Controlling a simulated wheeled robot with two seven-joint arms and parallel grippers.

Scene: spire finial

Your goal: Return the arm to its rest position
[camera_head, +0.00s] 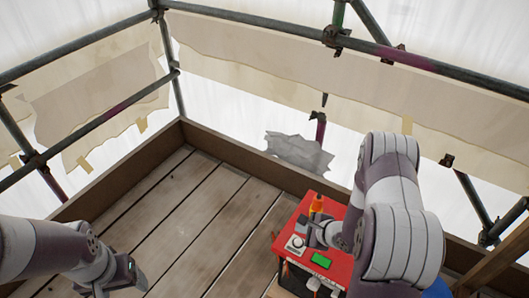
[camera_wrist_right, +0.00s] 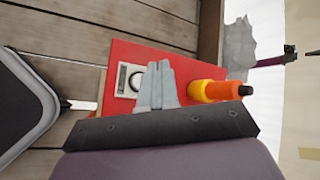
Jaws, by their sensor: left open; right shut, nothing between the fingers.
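My right arm reaches in from the right in the head view, and its gripper (camera_head: 306,229) is over the red table (camera_head: 338,270). In the right wrist view the two grey fingers of this gripper (camera_wrist_right: 160,68) are together with nothing between them. They hang over the red top, in front of a white item with a round dark centre (camera_wrist_right: 130,79). My left gripper (camera_head: 132,277) is at the lower left of the head view, over the planks and away from the table. It is open, with nothing seen in it.
Scaffold tubes (camera_head: 90,46) and low boards (camera_head: 235,152) border the plank floor (camera_head: 200,225), which is clear in the middle.

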